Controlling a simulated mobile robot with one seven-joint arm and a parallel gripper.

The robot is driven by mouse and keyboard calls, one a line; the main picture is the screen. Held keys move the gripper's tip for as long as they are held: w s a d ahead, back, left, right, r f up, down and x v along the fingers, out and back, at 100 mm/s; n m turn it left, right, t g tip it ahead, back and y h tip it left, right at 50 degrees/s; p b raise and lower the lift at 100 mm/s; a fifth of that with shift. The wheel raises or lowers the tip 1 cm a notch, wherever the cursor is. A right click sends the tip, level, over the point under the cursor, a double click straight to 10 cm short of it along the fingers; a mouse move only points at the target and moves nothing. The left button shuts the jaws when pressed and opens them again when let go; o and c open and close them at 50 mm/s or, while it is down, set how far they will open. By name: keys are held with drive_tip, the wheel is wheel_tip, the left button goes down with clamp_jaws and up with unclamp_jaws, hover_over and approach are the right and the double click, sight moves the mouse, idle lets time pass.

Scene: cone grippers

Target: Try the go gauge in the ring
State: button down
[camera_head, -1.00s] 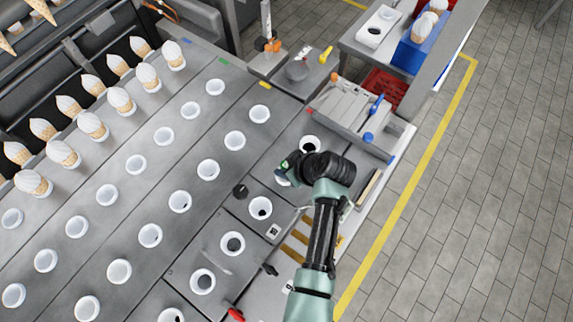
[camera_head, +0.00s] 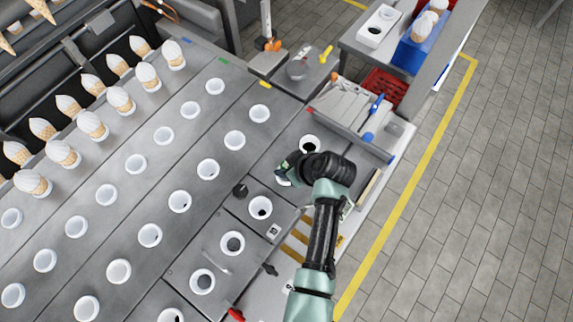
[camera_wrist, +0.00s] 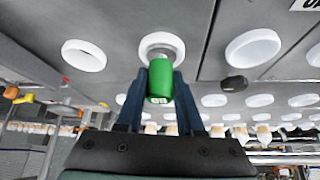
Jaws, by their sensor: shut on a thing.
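My gripper (camera_wrist: 159,88) is shut on the green handle of the go gauge (camera_wrist: 160,77), with one dark blue finger on each side. The gauge's grey metal end points at the middle white ring (camera_wrist: 150,41) in the wrist view and overlaps its opening. I cannot tell how deep it sits, or whether it touches the rim. In the head view my dark wrist covers most of the gauge and gripper, and only a pale edge of the ring (camera_head: 283,181) shows beside it.
White rings stand on both sides, one near the grey trays (camera_head: 310,144) and one nearer the front (camera_head: 261,207). A black knob (camera_head: 240,191) stands close to the left. Beyond lie rows of empty white rings and ice cream cones (camera_head: 121,100).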

drive_tip(key=shift+r+n+g+y+b, duration=0.2)
drive_tip(key=shift+n+g+y+b, duration=0.1)
drive_tip(key=shift+n+b, duration=0.4)
idle(1.0)
drive_tip(key=shift+r+p, duration=3.55)
drive_tip(key=shift+r, duration=0.5)
